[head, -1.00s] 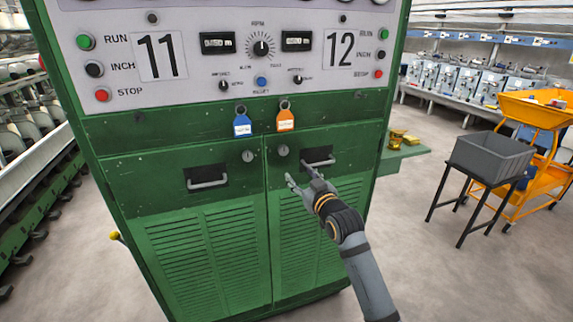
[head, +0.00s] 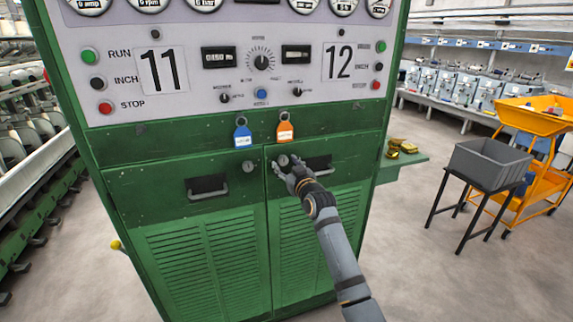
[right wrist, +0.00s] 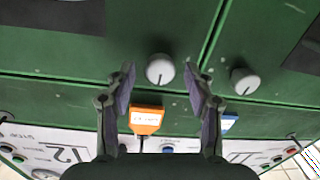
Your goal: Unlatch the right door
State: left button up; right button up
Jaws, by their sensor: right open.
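The green cabinet has a left door (head: 200,250) and a right door (head: 318,235), both closed. The right door's round latch knob (head: 283,160) is at its upper left corner. In the right wrist view this grey knob (right wrist: 160,69) shows between the fingertips, with a gap on each side. My right gripper (head: 286,167) is open and empty in front of the knob. The left door's knob (head: 248,166) also shows in the right wrist view (right wrist: 244,80). My left gripper is not in view.
An orange tag (head: 285,131) and a blue tag (head: 242,136) hang above the knobs. The right door's recessed handle (head: 317,169) is partly behind my gripper. A control panel (head: 200,30) is above. A grey bin (head: 488,163) on a stand is at the right.

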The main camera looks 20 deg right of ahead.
grip_shut()
dwell(0.3)
